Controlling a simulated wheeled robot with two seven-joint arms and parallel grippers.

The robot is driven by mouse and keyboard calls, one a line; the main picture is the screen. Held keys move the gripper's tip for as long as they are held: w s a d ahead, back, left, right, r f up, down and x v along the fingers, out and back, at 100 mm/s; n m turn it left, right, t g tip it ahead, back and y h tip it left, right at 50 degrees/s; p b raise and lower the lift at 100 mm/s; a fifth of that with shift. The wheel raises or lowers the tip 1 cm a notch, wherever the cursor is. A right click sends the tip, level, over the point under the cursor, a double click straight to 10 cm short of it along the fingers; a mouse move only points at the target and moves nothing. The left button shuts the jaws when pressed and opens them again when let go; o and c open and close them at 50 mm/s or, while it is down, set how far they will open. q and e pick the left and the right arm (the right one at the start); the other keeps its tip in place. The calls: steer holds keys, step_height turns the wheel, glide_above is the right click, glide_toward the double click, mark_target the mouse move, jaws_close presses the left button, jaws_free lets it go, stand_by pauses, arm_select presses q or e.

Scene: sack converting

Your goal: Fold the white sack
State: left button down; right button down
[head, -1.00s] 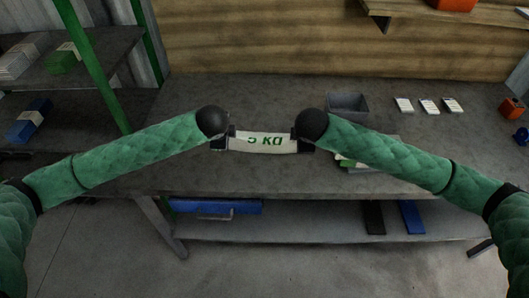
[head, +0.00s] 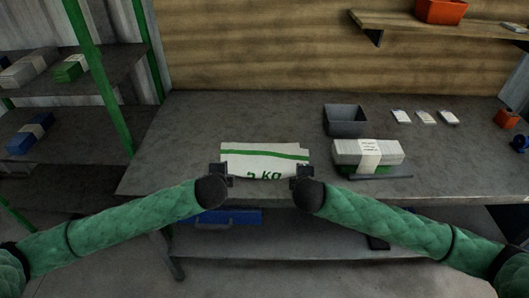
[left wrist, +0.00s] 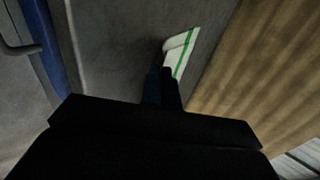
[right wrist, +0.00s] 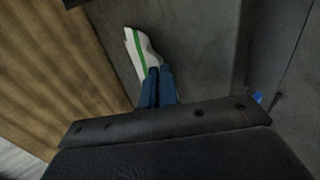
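The white sack (head: 262,161) lies on the grey worktable near its front edge. It has a green stripe across its far part and green lettering, partly cut off, at its near edge. My left gripper (head: 220,174) is shut on the sack's near left corner. My right gripper (head: 300,174) is shut on its near right corner. In the left wrist view the sack (left wrist: 182,50) bends up to closed fingers. In the right wrist view the sack (right wrist: 139,48) also curls near the closed fingers. The sack's near underside is hidden.
A strapped stack of white sacks (head: 350,152) stands to the right. Behind it are a grey bin (head: 346,122) and several small white cards (head: 425,117). A green-framed shelf (head: 100,90) stands left. The table behind the white sack is clear.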

arm_select(q)
steer(key=c, duration=1.3)
jaws_free()
arm_select(e)
steer(key=c, duration=1.3)
jaws_free()
arm_select(q)
steer(key=shift+r, duration=0.1)
steer(key=shift+s+r, duration=0.15)
steer(key=shift+r, duration=0.2)
arm_select(e)
steer(key=shift+s+r, duration=0.1)
steer(key=shift+r, duration=0.3)
arm_select(q)
steer(key=s+r, duration=0.3)
steer(key=r, duration=0.2)
steer(key=s+r, duration=0.2)
steer(key=r, duration=0.1)
steer(key=shift+s, duration=0.3)
arm_select(e)
steer(key=s+r, duration=0.3)
steer(key=r, duration=0.2)
steer(key=s+r, duration=0.2)
steer(key=r, duration=0.1)
steer(key=shift+s, duration=0.35)
